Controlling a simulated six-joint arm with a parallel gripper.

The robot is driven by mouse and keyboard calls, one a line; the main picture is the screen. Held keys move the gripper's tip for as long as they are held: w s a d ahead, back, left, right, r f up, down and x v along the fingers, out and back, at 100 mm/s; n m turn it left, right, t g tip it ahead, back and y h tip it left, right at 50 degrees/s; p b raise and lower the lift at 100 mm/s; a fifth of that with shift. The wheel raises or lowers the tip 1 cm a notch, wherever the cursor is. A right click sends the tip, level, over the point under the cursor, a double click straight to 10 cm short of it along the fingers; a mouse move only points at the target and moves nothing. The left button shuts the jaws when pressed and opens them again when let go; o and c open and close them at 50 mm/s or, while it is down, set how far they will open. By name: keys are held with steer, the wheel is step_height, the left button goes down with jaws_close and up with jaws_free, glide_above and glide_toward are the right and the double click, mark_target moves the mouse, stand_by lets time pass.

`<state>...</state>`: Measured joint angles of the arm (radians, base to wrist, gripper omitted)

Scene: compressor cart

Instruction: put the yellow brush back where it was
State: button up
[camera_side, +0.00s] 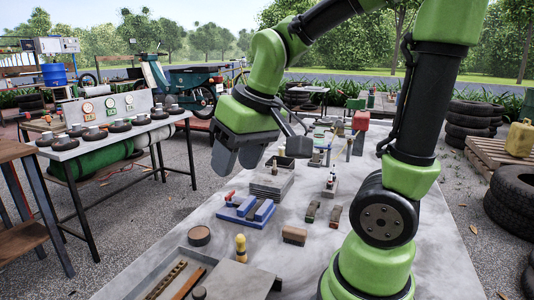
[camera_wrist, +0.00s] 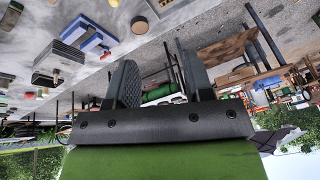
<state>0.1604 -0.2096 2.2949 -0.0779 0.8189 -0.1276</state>
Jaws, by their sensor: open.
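A small yellow upright item (camera_side: 240,245) with a rounded top stands near the front of the grey table, behind a grey block. It is the only yellow thing I see on the table; I cannot tell for sure that it is the brush. A bit of yellow (camera_wrist: 113,3) shows at the top edge of the wrist view. My gripper (camera_side: 238,160) is open and empty, held in the air at the table's left side, well above and apart from the yellow item. Its two fingers also show in the wrist view (camera_wrist: 155,62), with nothing between them.
On the grey table (camera_side: 400,268) are a blue fixture (camera_side: 246,211), stacked grey plates (camera_side: 270,183), a round dark puck (camera_side: 199,235) and a brown block (camera_side: 294,235). A shallow tray (camera_side: 150,283) lies at the front left. A gauge bench (camera_side: 110,136) stands left.

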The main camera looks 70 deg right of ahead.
steer(key=s+a+r+t+y, duration=0.1)
steer(key=s+a+r+t, duration=0.2)
steer(key=s, duration=0.4)
steer(key=shift+s+a+r+y, duration=0.15)
steer(key=shift+a+r+y, duration=0.2)
steer(key=shift+a, duration=0.55)
